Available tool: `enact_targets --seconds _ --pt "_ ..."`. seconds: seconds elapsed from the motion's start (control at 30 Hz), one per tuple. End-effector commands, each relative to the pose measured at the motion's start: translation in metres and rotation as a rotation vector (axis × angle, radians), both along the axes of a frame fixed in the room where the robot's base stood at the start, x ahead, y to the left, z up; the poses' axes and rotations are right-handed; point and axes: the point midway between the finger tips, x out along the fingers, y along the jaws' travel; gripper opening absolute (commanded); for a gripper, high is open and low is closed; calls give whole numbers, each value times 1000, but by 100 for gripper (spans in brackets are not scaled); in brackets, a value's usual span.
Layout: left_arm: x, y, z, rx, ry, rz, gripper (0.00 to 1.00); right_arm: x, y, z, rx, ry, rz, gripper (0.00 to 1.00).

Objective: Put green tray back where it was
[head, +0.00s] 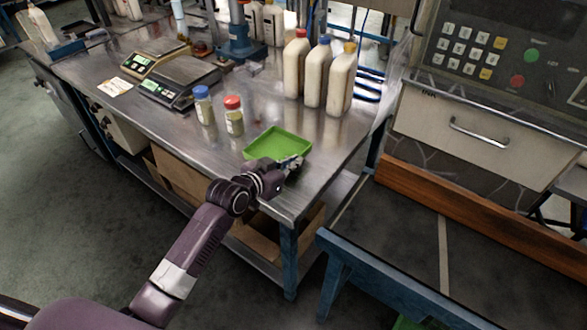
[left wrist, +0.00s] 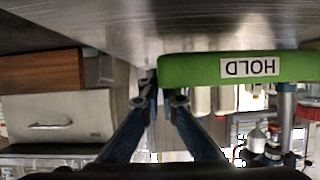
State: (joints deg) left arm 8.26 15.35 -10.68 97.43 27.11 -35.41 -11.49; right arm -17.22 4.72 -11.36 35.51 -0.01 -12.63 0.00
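The green tray (head: 279,143) is empty, at or just above the metal table top near its front right corner. I cannot tell whether it touches the table. Its green wall (left wrist: 200,69) with a "HOLD" label shows upside down in the left wrist view. My left gripper (head: 292,164) is at the tray's near right corner. In the left wrist view its fingers (left wrist: 160,85) are close together at the tray's end, one outside the wall and the other partly hidden by it. It looks shut on the tray's edge. My right gripper is not in view.
A red-capped jar (head: 234,117) and a blue-capped jar (head: 204,107) stand left of the tray. Large bottles (head: 314,75) stand behind it. Two scales (head: 178,80) sit at the back left. A machine with a drawer (head: 480,135) is to the right.

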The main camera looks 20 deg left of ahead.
Motion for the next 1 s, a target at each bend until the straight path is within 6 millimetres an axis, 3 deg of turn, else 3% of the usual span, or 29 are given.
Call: enact_targets --seconds 0.17,0.5,0.7,1.0 --pt "0 0 -24 -1 -1 0 0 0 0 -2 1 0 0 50" --pt "0 0 -27 -1 -2 0 0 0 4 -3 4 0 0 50" --pt "0 0 -28 -1 1 -1 22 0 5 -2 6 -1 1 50" --pt "0 0 -26 -1 0 -1 22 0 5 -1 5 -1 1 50"
